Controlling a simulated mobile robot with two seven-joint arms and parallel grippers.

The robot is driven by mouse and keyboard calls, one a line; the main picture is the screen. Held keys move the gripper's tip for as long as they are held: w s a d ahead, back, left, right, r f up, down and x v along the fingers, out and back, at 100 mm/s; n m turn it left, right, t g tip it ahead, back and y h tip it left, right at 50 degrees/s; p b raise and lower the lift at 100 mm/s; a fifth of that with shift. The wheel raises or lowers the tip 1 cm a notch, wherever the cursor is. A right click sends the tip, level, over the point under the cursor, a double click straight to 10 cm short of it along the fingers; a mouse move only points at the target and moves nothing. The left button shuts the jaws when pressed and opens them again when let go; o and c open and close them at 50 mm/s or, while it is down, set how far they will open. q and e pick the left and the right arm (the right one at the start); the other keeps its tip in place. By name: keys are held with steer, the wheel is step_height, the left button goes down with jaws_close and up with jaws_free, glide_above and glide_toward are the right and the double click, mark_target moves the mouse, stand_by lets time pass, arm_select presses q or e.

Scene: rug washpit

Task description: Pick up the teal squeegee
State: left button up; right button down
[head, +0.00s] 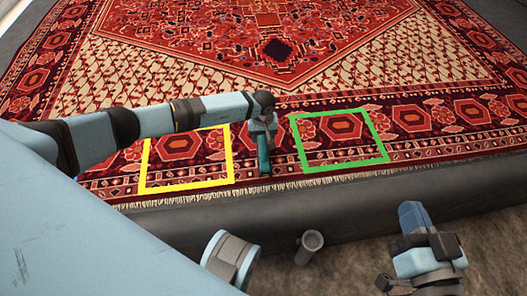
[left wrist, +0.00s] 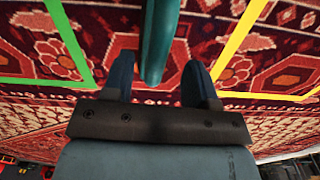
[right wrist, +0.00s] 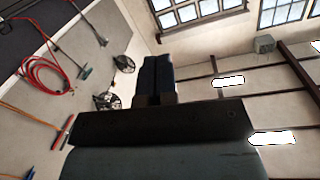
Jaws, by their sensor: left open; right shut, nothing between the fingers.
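The teal squeegee (head: 264,158) is on the patterned rug, between the yellow and green outlines, near the rug's fringed front edge. My left gripper (head: 263,122) is over its far end, fingers pointing down. In the left wrist view, the squeegee's teal bar (left wrist: 158,40) runs between the two blue fingertips of my open left gripper (left wrist: 158,66), with gaps beside it. The far part of the squeegee is hidden by the gripper in the head view. My right gripper (head: 412,216) is shut and empty, off the rug at the lower right; its closed fingers show in the right wrist view (right wrist: 158,72).
A yellow outline (head: 145,162) lies left of the squeegee and a green outline (head: 297,140) right of it. A dark raised edge (head: 350,200) runs before the rug.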

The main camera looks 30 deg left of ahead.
arm_select(q)
step_height(320, 180, down, 5)
steer(key=b, duration=0.3)
steer(key=shift+d+f, duration=0.1)
steer(key=shift+w+f, duration=0.1)
arm_select(e)
steer(key=shift+w+d+f+n, duration=0.1)
steer(key=shift+w+f+n, duration=0.15)
steer(key=shift+f, duration=0.2)
steer(key=shift+w+d+f+n, duration=0.1)
steer(key=shift+f+n, duration=0.15)
steer(key=shift+f, duration=0.2)
arm_select(q)
jaws_close()
